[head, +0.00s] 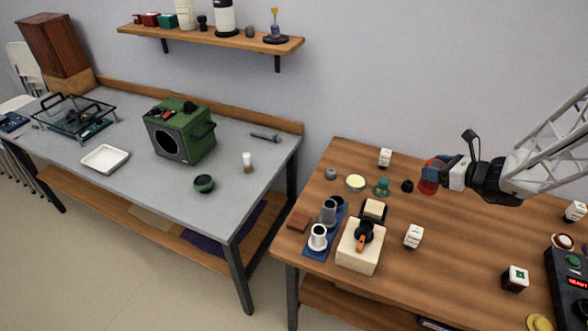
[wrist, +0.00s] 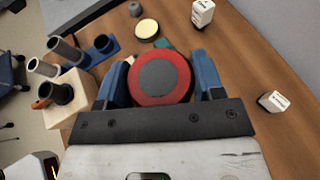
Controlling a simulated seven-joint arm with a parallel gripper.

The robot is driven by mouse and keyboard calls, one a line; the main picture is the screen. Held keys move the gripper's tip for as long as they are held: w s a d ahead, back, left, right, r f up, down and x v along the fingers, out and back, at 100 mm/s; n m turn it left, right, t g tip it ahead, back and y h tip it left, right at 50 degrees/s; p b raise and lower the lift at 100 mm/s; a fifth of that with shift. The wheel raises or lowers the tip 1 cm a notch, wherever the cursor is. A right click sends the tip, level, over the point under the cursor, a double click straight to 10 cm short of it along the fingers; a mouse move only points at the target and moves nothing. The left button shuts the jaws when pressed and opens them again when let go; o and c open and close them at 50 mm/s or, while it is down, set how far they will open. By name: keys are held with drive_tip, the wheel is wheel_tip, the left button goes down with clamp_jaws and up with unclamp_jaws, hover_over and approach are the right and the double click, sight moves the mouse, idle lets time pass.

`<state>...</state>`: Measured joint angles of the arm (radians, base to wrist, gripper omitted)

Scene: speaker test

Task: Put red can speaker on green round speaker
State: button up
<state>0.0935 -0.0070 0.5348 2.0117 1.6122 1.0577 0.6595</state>
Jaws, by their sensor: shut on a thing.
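My gripper (head: 440,174) is above the wooden table at the right. Its blue fingers (wrist: 160,82) are shut on the red can speaker (wrist: 160,98), one on each side. In the wrist view the can's round grey face with a red rim points at the camera. In the head view its red side (head: 428,187) shows at the fingertips, raised over the table. A small dark green round thing (head: 204,183), which looks like the green round speaker, sits on the grey table at the left, well away from my gripper. It is not recognisable in the wrist view.
A green box with a round opening (head: 181,132) and a white tray (head: 105,158) stand on the grey table (head: 245,185). A gap separates the tables.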

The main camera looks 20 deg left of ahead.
drive_tip(key=s+a+n+g+y, duration=0.1)
drive_tip(key=s+a+n+g, duration=0.2)
drive_tip(key=a, duration=1.3)
drive_tip(key=s+a+n+g, duration=0.2)
drive_tip(key=s+a+g, duration=0.15)
drive_tip(key=a, duration=1.35)
drive_tip(key=s+a+n+g, duration=0.2)
drive_tip(key=s+a, duration=0.7)
drive_tip(key=a, duration=0.3)
drive_tip(key=s+a+n+g, duration=0.2)
drive_tip(key=s+a, duration=0.7)
drive_tip(key=a, duration=0.2)
drive_tip(key=shift+n+g+h, duration=0.25)
drive_tip(key=shift+n+h, duration=0.05)
drive_tip(key=f, duration=0.5)
drive_tip(key=shift+s+a, duration=0.25)
drive_tip(key=shift+a, duration=0.05)
drive_tip(key=shift+w+a, duration=0.1)
drive_tip(key=w+a+f, duration=0.1)
drive_tip(key=w+a, duration=0.7)
drive_tip(key=a, duration=0.5)
drive_tip(key=shift+w+f, duration=0.25)
drive_tip(key=shift+w, duration=0.1)
